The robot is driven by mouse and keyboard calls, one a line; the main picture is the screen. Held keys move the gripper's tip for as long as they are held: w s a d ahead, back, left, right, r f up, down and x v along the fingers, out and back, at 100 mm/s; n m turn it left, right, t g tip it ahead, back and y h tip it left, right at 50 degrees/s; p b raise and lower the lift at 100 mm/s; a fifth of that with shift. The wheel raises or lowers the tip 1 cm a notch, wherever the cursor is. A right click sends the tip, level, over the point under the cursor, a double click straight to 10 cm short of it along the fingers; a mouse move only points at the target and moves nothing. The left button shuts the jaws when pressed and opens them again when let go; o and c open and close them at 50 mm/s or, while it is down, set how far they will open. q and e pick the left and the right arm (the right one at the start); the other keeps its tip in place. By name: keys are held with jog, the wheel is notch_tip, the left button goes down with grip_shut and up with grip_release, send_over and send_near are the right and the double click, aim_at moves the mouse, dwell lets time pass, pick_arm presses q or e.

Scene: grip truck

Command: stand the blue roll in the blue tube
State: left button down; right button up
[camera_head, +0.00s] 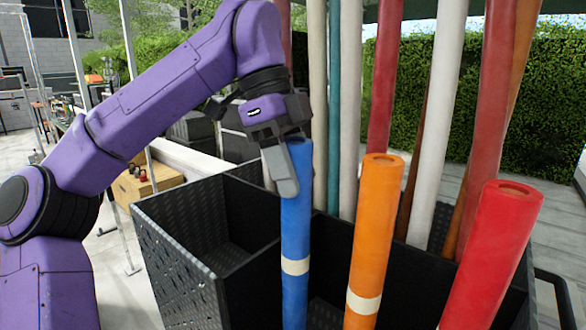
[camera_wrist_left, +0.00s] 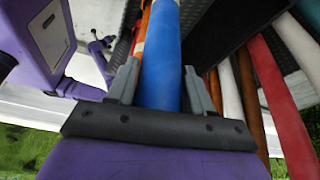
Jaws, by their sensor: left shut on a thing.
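The blue roll (camera_head: 296,225) is a long upright cylinder with a pale band low on it. It stands at the front of the black bin in the head view, tilted very little. My left gripper (camera_head: 284,165) is shut on it near its top end. In the left wrist view the blue roll (camera_wrist_left: 160,60) runs between the two grey fingers of my left gripper (camera_wrist_left: 161,85). I cannot make out a separate blue tube; the lower end of the blue cylinder is cut off by the picture's edge. My right gripper is not in view.
An orange cylinder (camera_head: 371,235) with a pale band and a red one (camera_head: 495,245) stand close to the right. The black bin (camera_head: 170,255) has an empty-looking left compartment. Several tall red, white, teal and brown rolls stand behind. A wooden box (camera_head: 150,180) is at left.

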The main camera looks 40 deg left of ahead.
pick_arm(q)
jog(key=shift+c, duration=1.8)
grip_release()
jog(key=shift+w, duration=0.1)
jog(key=p+v, duration=0.4)
jog(key=v, duration=0.6)
jog(key=shift+d+r, duration=0.1)
jog(key=shift+r, duration=0.1)
